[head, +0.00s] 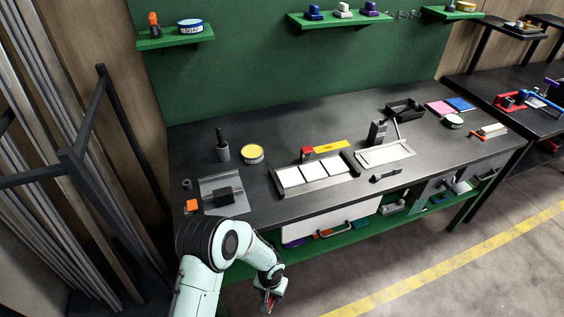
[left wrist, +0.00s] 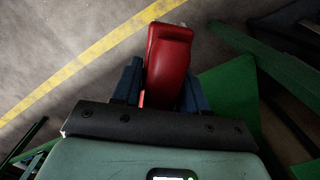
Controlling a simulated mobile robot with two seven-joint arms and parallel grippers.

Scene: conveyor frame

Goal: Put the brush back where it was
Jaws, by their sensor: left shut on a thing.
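My left gripper (head: 268,291) hangs low in front of the workbench, near its front edge and above the floor. In the left wrist view its two blue fingers (left wrist: 162,82) are shut on a red block-like thing (left wrist: 170,58), which I take to be the brush. A small pale part shows at its far end; I cannot make out bristles. In the head view only a bit of red (head: 267,299) shows at the gripper. My right gripper is in neither view.
The dark workbench (head: 340,203) holds a white-panelled tray (head: 290,190), a yellow-topped tin (head: 252,154), a dark cup (head: 222,152) and a metal dustpan-like plate (head: 232,208). A green lower shelf (head: 345,242) holds several items. Green wall shelves (head: 175,38) hang behind. The floor in front is clear.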

